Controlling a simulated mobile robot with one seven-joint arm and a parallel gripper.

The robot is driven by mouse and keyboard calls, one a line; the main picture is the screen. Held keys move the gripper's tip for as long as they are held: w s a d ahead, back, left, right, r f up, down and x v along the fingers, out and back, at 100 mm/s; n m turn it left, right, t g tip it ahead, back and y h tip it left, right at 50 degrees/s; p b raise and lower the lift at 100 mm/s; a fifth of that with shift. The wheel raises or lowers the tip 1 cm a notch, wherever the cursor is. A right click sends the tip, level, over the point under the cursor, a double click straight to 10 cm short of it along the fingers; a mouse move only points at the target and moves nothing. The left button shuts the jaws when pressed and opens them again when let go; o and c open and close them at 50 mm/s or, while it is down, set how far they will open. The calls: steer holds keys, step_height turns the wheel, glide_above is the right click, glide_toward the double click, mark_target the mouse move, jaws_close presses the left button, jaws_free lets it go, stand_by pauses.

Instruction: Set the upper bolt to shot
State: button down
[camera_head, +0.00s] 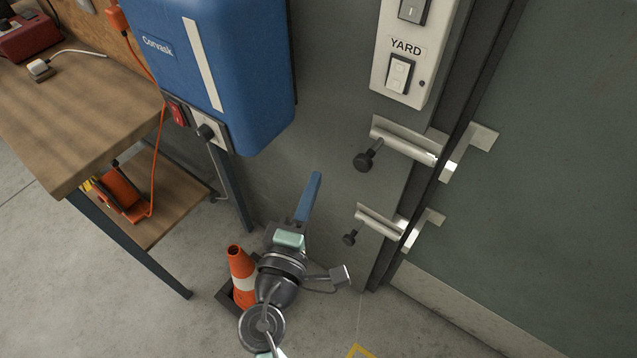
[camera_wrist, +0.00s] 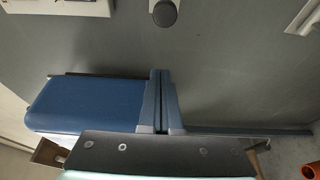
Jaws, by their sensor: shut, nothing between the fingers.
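The upper bolt (camera_head: 405,145) is a pale metal barrel on the grey panel beside the door. Its dark knob (camera_head: 364,161) sits at the left end, away from the door edge. The similar lower bolt (camera_head: 380,218) is below, its knob (camera_head: 350,238) also at the left. I cannot tell whether either rod crosses the gap. My gripper (camera_head: 316,177) is shut and empty, left of both bolts and touching neither knob. In the wrist view its blue fingers (camera_wrist: 160,75) are together; a dark round knob (camera_wrist: 164,13) shows beyond them, but I cannot tell which.
An orange and white cone (camera_head: 240,265) stands on the floor by my arm. A switch box marked YARD (camera_head: 405,65) is above the upper bolt. The door (camera_head: 560,180) is at the right.

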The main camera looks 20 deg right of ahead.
mark_target(373, 151)
steer(key=w+d+p, duration=0.1)
steer(key=w+d, duration=0.2)
steer(key=d, duration=0.3)
steer(key=shift+d+p, duration=0.25)
steer(key=shift+p, duration=0.15)
steer(key=shift+w, duration=0.1)
steer(key=s+d, duration=0.1)
steer(key=s, duration=0.1)
steer(key=s+d, duration=0.2)
steer(key=shift+s+d, duration=0.2)
steer(key=shift+d, duration=0.1)
